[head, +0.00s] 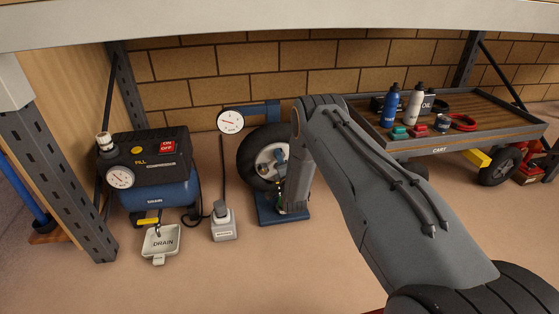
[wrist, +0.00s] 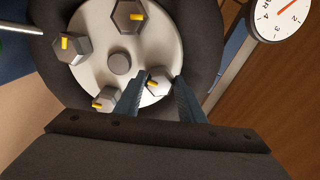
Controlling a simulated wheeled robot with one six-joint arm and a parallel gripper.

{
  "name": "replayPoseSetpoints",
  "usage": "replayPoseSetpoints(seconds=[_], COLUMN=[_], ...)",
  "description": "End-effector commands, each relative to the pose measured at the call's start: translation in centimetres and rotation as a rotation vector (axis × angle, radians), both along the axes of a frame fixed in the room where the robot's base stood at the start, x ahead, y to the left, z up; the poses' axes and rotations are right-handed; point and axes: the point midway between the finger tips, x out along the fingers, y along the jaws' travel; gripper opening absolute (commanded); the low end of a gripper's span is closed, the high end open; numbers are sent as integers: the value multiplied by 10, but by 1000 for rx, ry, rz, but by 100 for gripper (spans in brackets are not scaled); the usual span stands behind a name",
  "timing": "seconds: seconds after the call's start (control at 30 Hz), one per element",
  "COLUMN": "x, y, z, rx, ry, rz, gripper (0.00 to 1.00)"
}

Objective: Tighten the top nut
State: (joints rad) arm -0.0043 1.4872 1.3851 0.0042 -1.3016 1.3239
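The wheel (wrist: 95,80) shows close up in the wrist view, with a pale round hub and several grey hex nuts, each with a yellow mark. The picture looks turned there, so which nut is the top one is hard to tell. One nut (wrist: 158,86) lies between the two fingertips of my gripper (wrist: 161,77). The fingers are apart, with a narrow gap beside the nut; contact is not clear. In the head view the wheel (head: 247,157) stands on a blue stand (head: 280,216), and my arm hides its right side.
A round gauge (head: 230,121) sits at the wheel's upper left. A compressor (head: 150,170), a drain tray (head: 160,239) and a small grey box (head: 223,226) stand left. A cart (head: 480,141) with bottles stands behind my arm at right. A steel post (head: 65,170) is at far left.

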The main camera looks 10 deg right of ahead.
Motion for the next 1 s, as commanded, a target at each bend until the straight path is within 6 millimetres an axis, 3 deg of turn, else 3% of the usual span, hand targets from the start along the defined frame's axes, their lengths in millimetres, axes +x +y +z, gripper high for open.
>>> replayPoseSetpoints(seconds=[0.03,0.1,0.47,0.8,1.0], x=[-1,-1,-5,-56,-76], y=[1,0,0,0,0], z=[-2,-1,0,1,-1], rx=[0,0,-1,-1,0], ry=[3,2,2,4,3], rz=[1,0,0,0,0], gripper=[44,54,54,54,54])
